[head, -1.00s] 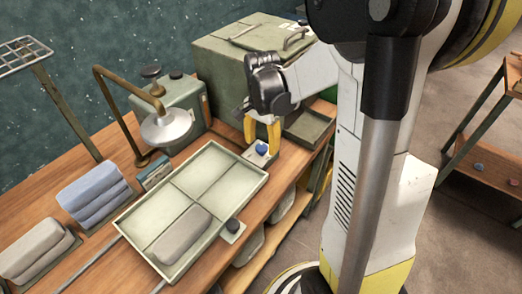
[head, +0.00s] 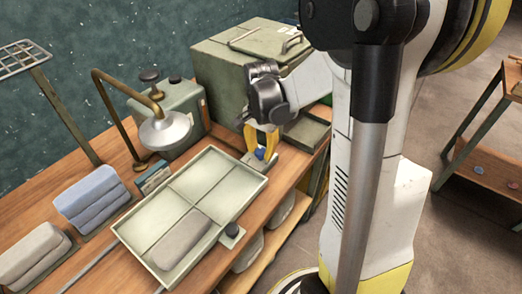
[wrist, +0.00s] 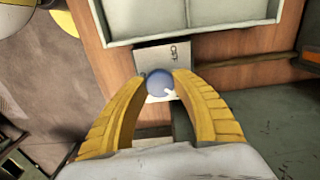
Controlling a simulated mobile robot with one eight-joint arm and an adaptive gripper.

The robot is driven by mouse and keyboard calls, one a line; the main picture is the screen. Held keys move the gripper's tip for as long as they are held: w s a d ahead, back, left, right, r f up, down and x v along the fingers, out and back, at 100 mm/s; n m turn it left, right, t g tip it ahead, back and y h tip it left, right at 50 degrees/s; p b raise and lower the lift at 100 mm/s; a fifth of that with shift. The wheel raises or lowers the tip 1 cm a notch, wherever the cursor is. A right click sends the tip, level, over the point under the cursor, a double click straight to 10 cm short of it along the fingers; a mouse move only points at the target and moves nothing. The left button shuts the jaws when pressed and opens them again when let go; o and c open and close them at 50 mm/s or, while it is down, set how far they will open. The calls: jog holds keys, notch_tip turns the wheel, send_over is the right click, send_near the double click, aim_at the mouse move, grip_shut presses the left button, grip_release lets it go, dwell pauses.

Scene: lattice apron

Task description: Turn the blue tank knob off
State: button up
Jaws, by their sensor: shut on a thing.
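The blue tank knob (wrist: 159,83) sits on a small pale plate (wrist: 163,55) at the bench edge, just beyond the tray's corner. A white pointer mark shows at its lower right in the wrist view. In the head view the knob (head: 260,154) shows between the yellow fingers. My gripper (wrist: 160,80) has its two yellow fingers down on either side of the knob, shut on it. In the head view my gripper (head: 262,150) reaches down from the arm at the right of the tray.
A divided pale green tray (head: 190,152) holding a grey folded cloth (head: 180,238) lies beside the knob. A dark knob (head: 232,230) sits at the tray's near side. A green tank (head: 172,115) with a lamp-like spout and a large green box (head: 235,65) stand behind.

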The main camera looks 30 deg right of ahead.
jog(key=n, duration=0.4)
jog(key=shift+p, duration=0.35)
jog(key=n, duration=0.4)
jog(key=shift+n, duration=0.4)
jog(key=n, duration=0.4)
jog(key=shift+n+p, duration=0.3)
jog(key=shift+p, duration=0.1)
jog(key=shift+n, duration=2)
jog(key=o, duration=1.2)
